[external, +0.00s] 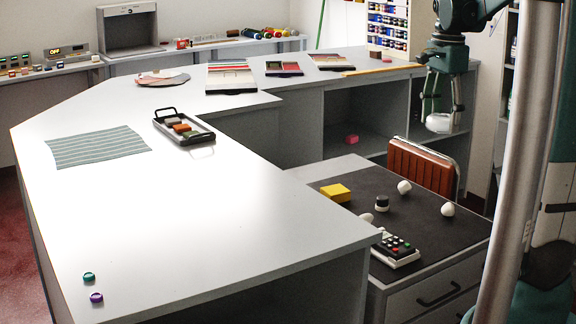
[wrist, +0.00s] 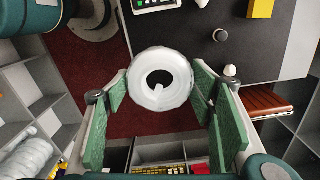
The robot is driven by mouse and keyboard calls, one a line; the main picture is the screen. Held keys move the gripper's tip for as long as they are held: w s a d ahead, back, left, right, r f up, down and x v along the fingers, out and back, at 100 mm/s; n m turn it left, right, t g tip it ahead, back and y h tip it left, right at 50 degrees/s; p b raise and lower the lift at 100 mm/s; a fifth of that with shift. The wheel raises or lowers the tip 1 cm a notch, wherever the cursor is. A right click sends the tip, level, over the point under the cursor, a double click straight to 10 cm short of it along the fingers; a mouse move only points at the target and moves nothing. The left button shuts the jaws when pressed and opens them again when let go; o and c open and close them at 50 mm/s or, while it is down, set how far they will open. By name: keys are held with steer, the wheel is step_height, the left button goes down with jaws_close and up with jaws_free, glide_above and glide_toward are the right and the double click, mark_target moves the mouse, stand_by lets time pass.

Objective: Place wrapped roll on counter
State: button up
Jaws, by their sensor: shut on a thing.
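The wrapped roll (wrist: 147,93) is a white, plastic-wrapped ring with a dark hole in its middle. My gripper (wrist: 160,88) is shut on it, with a green-padded finger on either side. In the external view the roll (external: 439,122) hangs below my gripper (external: 441,105), in the air at the right. It is apart from every surface. The counter (external: 200,225) is a long light-grey top at the left and centre of the external view, with a wide bare area in front.
On the counter are a striped cloth (external: 97,146), a black tray (external: 184,128) of coloured blocks and two small caps (external: 96,297). A lower dark desk (external: 400,222) holds a yellow block (external: 335,193), white rounded things and a keypad (external: 396,248). A brown chair back (external: 421,168) stands below my gripper.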

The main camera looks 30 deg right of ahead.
steer(key=w+a+n+p, duration=0.3)
steer(key=w+a, duration=0.3)
steer(key=a, duration=0.5)
steer(key=w+a+r+n+p, duration=0.15)
steer(key=w+a+n, duration=0.35)
steer(key=a, duration=0.6)
steer(key=w+a+n+p, duration=0.25)
steer(key=w+a, duration=0.45)
steer(key=a, duration=0.4)
steer(key=s+a+f+n+p, duration=0.1)
steer(key=s+a+n+p, duration=0.15)
steer(key=a, duration=1.05)
steer(key=s+a+n+p, duration=0.1)
steer(key=a+n+p, duration=0.25)
steer(key=a, duration=0.85)
steer(key=s+a+f+n+p, duration=0.15)
steer(key=a+n, duration=0.25)
steer(key=a, duration=0.9)
steer(key=shift+m, duration=0.25)
steer(key=shift+w+a+f, duration=0.1)
steer(key=shift+w+f, duration=0.05)
steer(key=shift+f, duration=1.95)
steer(key=shift+f, duration=0.15)
steer(key=shift+f+p, duration=0.4)
steer(key=shift+f, duration=2.4)
steer(key=shift+f, duration=0.1)
